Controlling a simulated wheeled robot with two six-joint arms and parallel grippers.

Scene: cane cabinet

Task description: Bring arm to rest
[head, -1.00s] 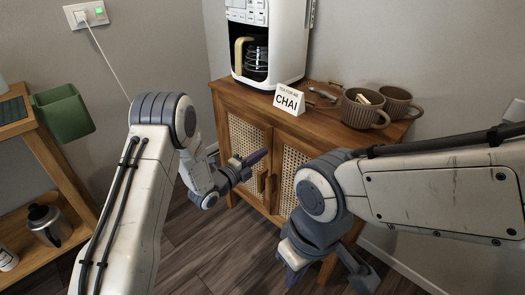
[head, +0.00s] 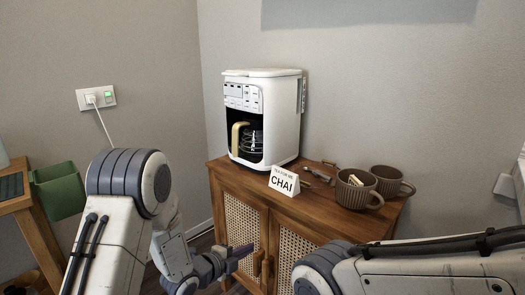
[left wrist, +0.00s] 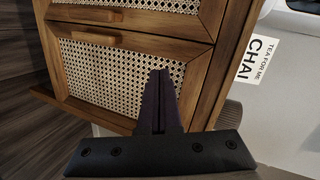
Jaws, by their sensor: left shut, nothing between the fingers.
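My left gripper (head: 238,252) is in front of the cane cabinet (head: 290,213), close to the door handles (head: 258,265). Its fingers are together and empty, also in the left wrist view (left wrist: 162,75), where they point toward the cane door panel (left wrist: 120,75). The cabinet's doors look shut. My right arm (head: 420,268) comes in from the right at the bottom; its gripper is below the frame.
On the cabinet top stand a white coffee maker (head: 270,90), a CHAI sign (head: 284,181) and two brown mugs (head: 352,193) (head: 388,175). A wooden shelf with a green bin (head: 60,195) is at left. A socket (head: 97,98) with a plugged cord is on the wall.

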